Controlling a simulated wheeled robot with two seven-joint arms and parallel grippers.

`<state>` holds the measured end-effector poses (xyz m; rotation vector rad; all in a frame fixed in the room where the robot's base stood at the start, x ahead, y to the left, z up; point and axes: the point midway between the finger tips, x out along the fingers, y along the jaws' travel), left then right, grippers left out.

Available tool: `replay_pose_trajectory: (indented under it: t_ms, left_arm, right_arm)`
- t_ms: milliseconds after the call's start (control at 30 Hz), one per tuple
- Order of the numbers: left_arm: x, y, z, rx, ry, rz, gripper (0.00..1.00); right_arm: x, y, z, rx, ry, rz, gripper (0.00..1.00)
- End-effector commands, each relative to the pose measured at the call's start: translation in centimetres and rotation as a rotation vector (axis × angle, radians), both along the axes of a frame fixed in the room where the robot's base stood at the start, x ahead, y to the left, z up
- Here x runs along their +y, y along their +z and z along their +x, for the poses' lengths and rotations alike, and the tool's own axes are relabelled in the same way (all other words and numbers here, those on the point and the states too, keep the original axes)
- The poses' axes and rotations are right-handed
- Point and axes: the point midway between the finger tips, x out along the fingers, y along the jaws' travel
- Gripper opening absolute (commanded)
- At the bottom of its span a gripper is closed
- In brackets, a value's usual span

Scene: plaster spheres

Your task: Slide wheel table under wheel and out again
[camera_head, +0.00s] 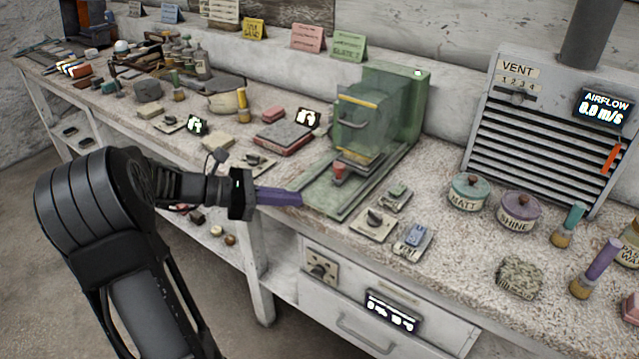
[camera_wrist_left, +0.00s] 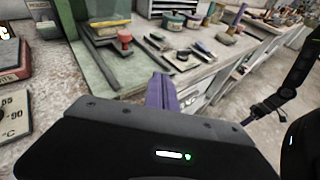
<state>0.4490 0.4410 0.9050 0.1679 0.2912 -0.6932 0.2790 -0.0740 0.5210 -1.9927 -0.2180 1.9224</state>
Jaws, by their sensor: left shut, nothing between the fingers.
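A green machine (camera_head: 405,105) stands on the bench with a see-through green guard (camera_head: 362,112) over its front part. What looks like the wheel table, with a red knob (camera_head: 339,172), sits at the front of the guard on a green bed with rails (camera_head: 325,198). The wheel itself is not clearly visible behind the guard. In the left wrist view the red knob (camera_wrist_left: 125,36) stands beyond my fingers. My left gripper (camera_head: 299,199) has purple fingers, shut and empty, at the bench's front edge, left of the bed and apart from the knob.
Switch plates (camera_head: 373,223) sit right of the bed, then the matt jar (camera_head: 469,192) and the shine jar (camera_head: 519,210). A grey slab on a red base (camera_head: 285,138) lies left of the machine. A vent unit (camera_head: 540,125) stands behind. A drawer (camera_head: 385,310) is below.

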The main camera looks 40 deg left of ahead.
Motion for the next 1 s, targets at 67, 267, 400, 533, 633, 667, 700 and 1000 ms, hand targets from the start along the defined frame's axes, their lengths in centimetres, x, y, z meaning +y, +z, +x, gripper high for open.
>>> replay_pose_trajectory:
  t_ms: [67, 267, 400, 533, 633, 667, 700, 1000]
  left_arm:
    - [2.8, 0.4, -0.5, -0.063, 0.127, -0.082, 0.00]
    - [5.7, 2.1, -1.0, -0.141, 0.253, -0.160, 0.00]
    - [5.8, 2.2, -1.0, -0.143, 0.255, -0.161, 0.00]
    - [5.7, 2.2, -0.9, -0.142, 0.254, -0.160, 0.00]
    - [5.6, 2.1, -0.8, -0.142, 0.253, -0.160, 0.00]
    - [5.6, 2.1, -0.7, -0.142, 0.253, -0.160, 0.00]
    - [5.5, 2.1, -0.5, -0.142, 0.252, -0.161, 0.00]
    - [3.7, 1.6, 3.1, -0.141, 0.250, -0.161, 0.00]
  right_arm:
    - [0.0, -1.3, 0.0, -0.001, 0.000, 0.000, 1.00]
    - [0.0, -1.6, 0.0, -0.001, 0.000, 0.000, 1.00]
    - [0.0, -1.5, 0.0, -0.001, 0.000, 0.000, 1.00]
    - [0.0, -1.5, 0.0, -0.001, 0.000, 0.000, 1.00]
    - [0.0, -1.5, 0.0, -0.001, 0.000, 0.000, 1.00]
    - [0.0, -1.6, 0.0, -0.001, 0.000, 0.000, 1.00]
    - [0.0, -1.6, 0.0, -0.001, 0.000, 0.000, 1.00]
    - [0.0, -1.8, 0.0, -0.001, 0.000, 0.000, 1.00]
